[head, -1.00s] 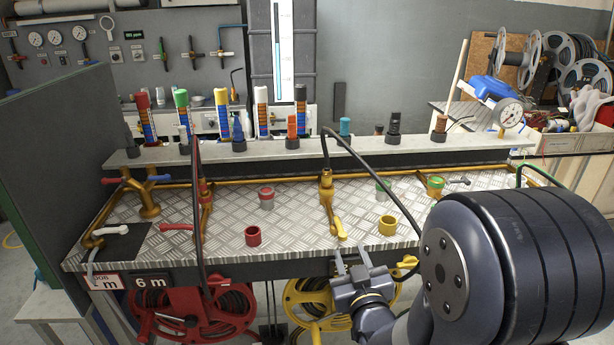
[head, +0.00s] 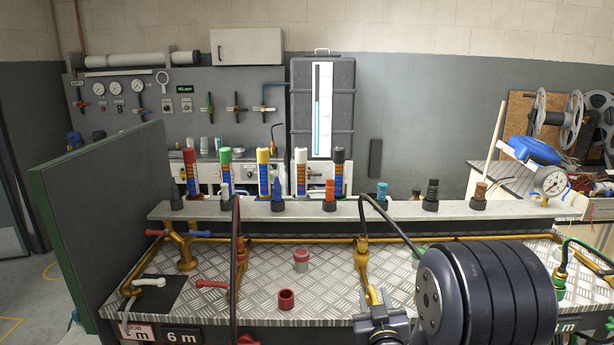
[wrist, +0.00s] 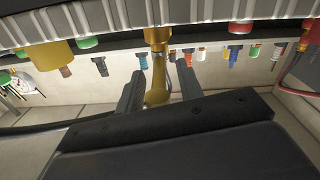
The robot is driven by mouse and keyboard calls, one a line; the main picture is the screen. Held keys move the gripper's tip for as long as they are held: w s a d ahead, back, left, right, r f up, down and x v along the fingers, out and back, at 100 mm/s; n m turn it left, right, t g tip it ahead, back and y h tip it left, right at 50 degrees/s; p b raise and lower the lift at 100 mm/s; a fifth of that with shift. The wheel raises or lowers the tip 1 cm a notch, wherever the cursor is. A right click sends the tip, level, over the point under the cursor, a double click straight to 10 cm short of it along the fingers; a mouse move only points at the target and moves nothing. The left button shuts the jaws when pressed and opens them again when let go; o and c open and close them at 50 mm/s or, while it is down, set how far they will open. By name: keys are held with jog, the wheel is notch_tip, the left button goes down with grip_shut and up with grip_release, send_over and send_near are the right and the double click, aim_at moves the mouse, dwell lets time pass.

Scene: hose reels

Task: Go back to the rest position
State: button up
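My gripper (wrist: 160,68) is open in the wrist view, its two dark fingers apart with nothing held between them. A brass valve (wrist: 157,38) shows beyond the gap between the fingers. In the head view my gripper's body (head: 384,325) is at the bottom, right of centre, at the front of the bench. It is close to the yellow valve lever (head: 369,294) in the picture. My large dark arm joint covers the right part of the bench.
The metal-topped bench (head: 330,270) carries brass pipes, a red cup (head: 286,299) and a red-and-grey coupling (head: 301,260). Several nozzles stand on the grey shelf (head: 340,209).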

jog(key=shift+d+f+b, duration=0.15)
jog(key=shift+b, duration=0.55)
jog(key=s+b, duration=0.2)
jog(key=s, duration=0.9)
jog(key=shift+y, duration=0.4)
jog(key=w+p, duration=0.1)
jog(key=w, duration=0.2)
jog(key=w+p, duration=0.1)
jog(key=w, duration=0.3)
jog(key=w+p, duration=0.1)
jog(key=w, duration=0.3)
jog(key=shift+w+r, duration=0.1)
jog(key=shift+r, duration=0.15)
jog(key=h+p, duration=0.1)
jog(key=p, duration=0.1)
jog(key=m+h+p, duration=0.1)
jog(key=shift+a+r+p, duration=0.1)
jog(key=shift+a+p, duration=0.25)
jog(key=shift+a, duration=0.05)
